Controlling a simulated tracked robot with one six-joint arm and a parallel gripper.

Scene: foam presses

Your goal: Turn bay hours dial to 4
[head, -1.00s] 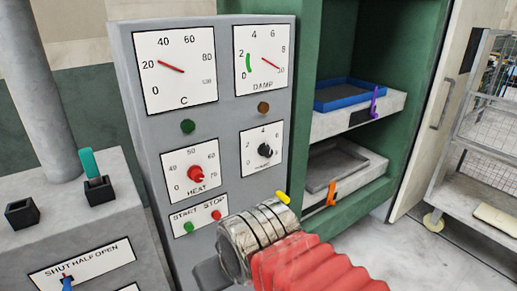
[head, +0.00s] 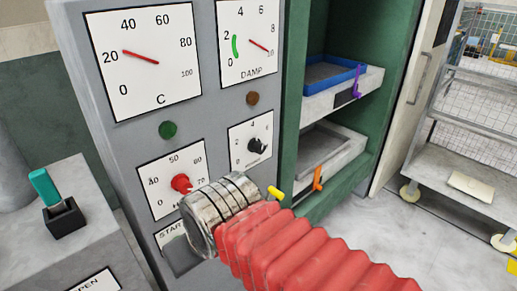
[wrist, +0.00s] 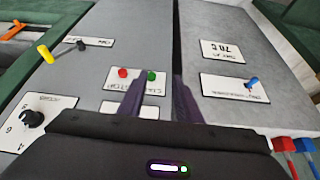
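The bay hours dial (head: 257,146) is a black knob on a white plate marked 2, 4 and 6, at the panel's lower right in the head view. Its exact setting is too small to read. A black knob on a plate marked 4 and 6 (wrist: 32,118), apparently the same dial, shows at the lower left in the upside-down wrist view. My gripper (wrist: 158,88) shows two dark fingers apart with nothing between them. They are over the panel near the start and stop buttons, to the side of the dial. The head view hides the fingers behind my wrist.
The red heat knob (head: 181,183) is close to my wrist. The teal lever (head: 45,187) stands at left. Open press shelves (head: 340,95) lie to the right.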

